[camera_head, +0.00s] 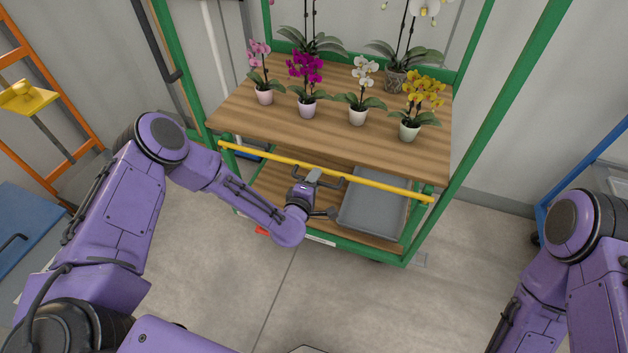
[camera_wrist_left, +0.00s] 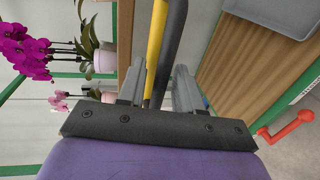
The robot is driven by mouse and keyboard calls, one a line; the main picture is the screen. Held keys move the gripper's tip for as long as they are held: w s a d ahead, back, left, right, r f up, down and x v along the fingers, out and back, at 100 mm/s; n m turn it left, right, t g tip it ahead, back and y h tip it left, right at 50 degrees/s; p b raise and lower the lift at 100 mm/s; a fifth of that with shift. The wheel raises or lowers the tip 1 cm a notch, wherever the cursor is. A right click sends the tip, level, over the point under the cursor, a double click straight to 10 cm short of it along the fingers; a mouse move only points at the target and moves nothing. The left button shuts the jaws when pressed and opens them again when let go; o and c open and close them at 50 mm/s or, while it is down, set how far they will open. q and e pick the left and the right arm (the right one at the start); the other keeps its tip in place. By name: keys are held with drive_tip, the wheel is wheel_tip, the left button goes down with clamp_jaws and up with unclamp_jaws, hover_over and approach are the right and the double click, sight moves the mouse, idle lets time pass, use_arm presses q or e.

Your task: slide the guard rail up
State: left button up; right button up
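The guard rail is a yellow bar (camera_head: 268,157) across the front of the green-framed cart, below the top shelf's front edge. A dark handle (camera_head: 336,183) hangs on its near side. My left gripper (camera_head: 314,176) is at this handle. In the left wrist view its two fingers (camera_wrist_left: 158,82) stand apart on either side of the dark handle (camera_wrist_left: 171,40). Contact cannot be told. My right gripper is out of view; only its arm shows.
Several potted orchids stand on the wooden top shelf (camera_head: 235,116). A grey tray (camera_head: 372,214) lies on the lower shelf, right of my gripper. A red lever (camera_wrist_left: 288,132) sticks out low on the cart. An orange ladder (camera_head: 60,75) stands left. The floor in front is clear.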

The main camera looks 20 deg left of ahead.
use_arm(q)
clamp_jaws()
wheel_tip(320, 180, up, 20)
drive_tip(key=p, duration=1.1)
drive_tip(key=shift+w+r+p, duration=0.15)
drive_tip(key=shift+r+p, duration=0.05)
drive_tip(key=shift+p, duration=0.15)
drive_tip(key=shift+r, duration=0.1)
unclamp_jaws()
